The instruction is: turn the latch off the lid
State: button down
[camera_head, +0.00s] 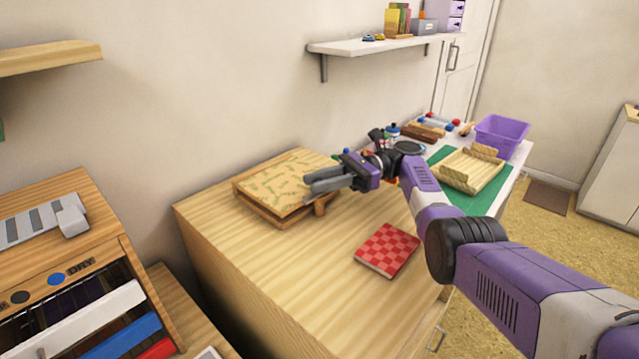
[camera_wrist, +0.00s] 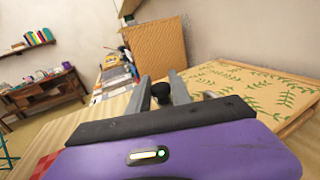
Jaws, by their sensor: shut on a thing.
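A shallow wooden box (camera_head: 281,217) stands on the wooden cabinet top. Its lid (camera_head: 285,178) is pale with green leaf sprigs and lies flat on it; the lid fills the right of the wrist view (camera_wrist: 255,88). My gripper (camera_head: 310,181) is at the box's right side, its fingers pointing left. A brown wooden piece, seemingly the latch (camera_head: 321,206), shows below the fingers at the box's near right corner. In the wrist view a dark round knob (camera_wrist: 161,91) sits between my fingertips (camera_wrist: 162,84), which are closed on it. The rest of the latch is hidden there.
A red checked booklet (camera_head: 387,250) lies on the cabinet top in front of the box. A wooden tray (camera_head: 470,177) on a green mat and a purple bin (camera_head: 500,136) stand farther right. A wall shelf (camera_head: 375,44) is above. The cabinet's near left top is clear.

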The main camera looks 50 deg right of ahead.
jog(key=shift+f, duration=0.15)
jog(key=c, duration=1.2)
grip_release()
jog(key=shift+d, duration=0.1)
jog(key=shift+b+v, duration=0.65)
jog(key=shift+v, duration=0.55)
jog(key=b+v, duration=0.3)
jog(key=shift+f, duration=0.25)
jog(key=d+b, duration=0.1)
jog(key=b, duration=0.3)
jog(key=shift+s+d, duration=0.2)
jog(key=shift+s+d+r+b, duration=0.15)
jog(key=shift+d+r+b, duration=0.1)
jog(key=shift+b, duration=0.5)
